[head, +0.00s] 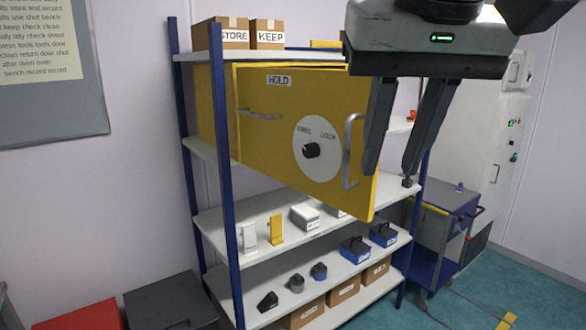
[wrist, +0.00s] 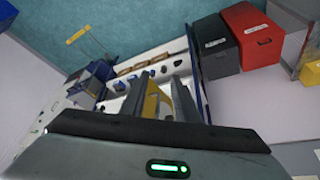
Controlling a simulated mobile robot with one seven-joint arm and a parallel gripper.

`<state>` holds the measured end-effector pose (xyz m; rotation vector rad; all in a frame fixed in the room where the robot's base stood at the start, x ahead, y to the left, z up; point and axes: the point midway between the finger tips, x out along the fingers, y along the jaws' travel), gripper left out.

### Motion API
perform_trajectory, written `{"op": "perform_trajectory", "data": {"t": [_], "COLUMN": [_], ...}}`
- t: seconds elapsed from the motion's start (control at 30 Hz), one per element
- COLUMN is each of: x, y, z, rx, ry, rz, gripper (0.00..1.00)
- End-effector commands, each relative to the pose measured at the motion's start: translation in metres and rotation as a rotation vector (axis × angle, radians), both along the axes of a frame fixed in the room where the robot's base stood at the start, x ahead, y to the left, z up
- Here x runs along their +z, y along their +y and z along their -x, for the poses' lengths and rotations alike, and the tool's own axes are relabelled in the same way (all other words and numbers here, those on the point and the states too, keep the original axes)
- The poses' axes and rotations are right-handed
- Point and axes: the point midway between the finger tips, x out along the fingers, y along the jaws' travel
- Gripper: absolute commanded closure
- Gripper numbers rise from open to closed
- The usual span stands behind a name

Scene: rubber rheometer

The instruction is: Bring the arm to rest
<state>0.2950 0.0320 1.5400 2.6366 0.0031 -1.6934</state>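My gripper (head: 390,170) hangs at the upper right of the head view. Its two fingers point down and stand apart, with nothing held between them. It appears just to the right of the yellow door (head: 280,120), which is marked HOLD and has a round dial and a vertical handle (head: 351,150). The door stands swung out from the yellow cabinet (head: 212,100) on the shelf rack. In the wrist view my gripper (wrist: 160,85) also shows open, with a strip of yellow door (wrist: 151,104) behind the fingers. Whether a finger touches the door cannot be told.
The blue-posted rack (head: 228,230) holds small devices and boxes on lower shelves. A blue cart (head: 445,215) and a tall white machine (head: 500,130) stand at right. A red box (head: 88,316) and a dark box (head: 170,300) are at lower left. Green floor is open at right.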

Motion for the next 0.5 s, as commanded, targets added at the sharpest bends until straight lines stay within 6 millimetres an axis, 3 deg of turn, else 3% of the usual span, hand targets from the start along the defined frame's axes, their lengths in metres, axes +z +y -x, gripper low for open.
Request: {"op": "perform_trajectory", "data": {"t": [0.3,0.4,0.5], "x": [-0.168,-0.211,-0.239], "y": [-0.024,-0.029,-0.031], "z": [0.007,0.015,0.022], "rx": [-0.005,-0.006,-0.007], "ry": [-0.039,-0.051,-0.059], "rz": [0.0,-0.003,-0.005], "gripper": [0.72,0.72,0.72]}}
